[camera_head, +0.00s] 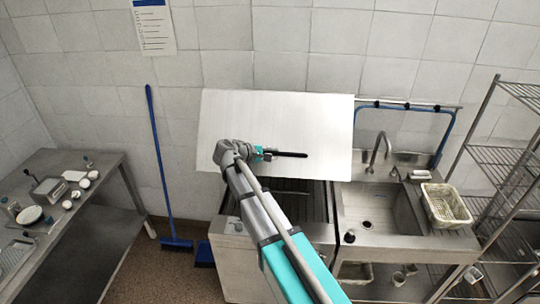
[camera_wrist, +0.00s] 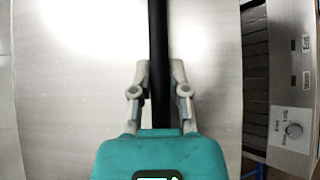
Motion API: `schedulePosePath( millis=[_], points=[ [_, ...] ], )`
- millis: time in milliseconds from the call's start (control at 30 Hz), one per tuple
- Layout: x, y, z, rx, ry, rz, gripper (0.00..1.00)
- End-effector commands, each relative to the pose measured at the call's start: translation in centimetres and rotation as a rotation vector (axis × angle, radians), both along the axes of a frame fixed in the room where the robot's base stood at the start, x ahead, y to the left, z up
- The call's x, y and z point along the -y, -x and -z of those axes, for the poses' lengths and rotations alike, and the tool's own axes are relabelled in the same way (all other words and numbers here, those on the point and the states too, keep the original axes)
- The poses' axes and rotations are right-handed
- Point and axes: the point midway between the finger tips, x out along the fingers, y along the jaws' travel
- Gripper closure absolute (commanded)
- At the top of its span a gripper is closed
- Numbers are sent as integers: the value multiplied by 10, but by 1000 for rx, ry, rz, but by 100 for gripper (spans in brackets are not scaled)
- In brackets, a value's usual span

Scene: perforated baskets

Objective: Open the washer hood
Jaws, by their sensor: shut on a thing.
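The washer hood (camera_head: 285,110) is a large flat metal panel with a dark bar handle (camera_head: 292,154). It stands raised and tilted above the washer (camera_head: 290,200), whose dark interior shows below its lower edge. My gripper (camera_head: 266,153) is at the left part of the handle. In the wrist view my gripper (camera_wrist: 160,72) has one finger on each side of the black handle (camera_wrist: 158,25) and is shut on it. The hood's metal face (camera_wrist: 75,80) fills much of that view. My arm hides part of the washer front.
A sink (camera_head: 380,212) with a faucet (camera_head: 376,150) and a perforated basket (camera_head: 445,204) stands right of the washer. A wire rack (camera_head: 510,150) is at far right. A table (camera_head: 85,205) with dishes is at left. A blue broom (camera_head: 160,165) leans on the wall.

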Motion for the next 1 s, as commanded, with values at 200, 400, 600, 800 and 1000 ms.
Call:
schedulePosePath(
  millis=[200, 400, 600, 800, 1000],
  points=[
    [1, -9, -37, 0, 2, 1, 100],
    [2, -17, -62, 0, 2, 1, 100],
    [3, -26, -83, 0, 2, 0, 100],
    [4, -32, -97, 0, 1, -1, 100],
    [4, -34, -103, 0, 1, -2, 100]
  ],
)
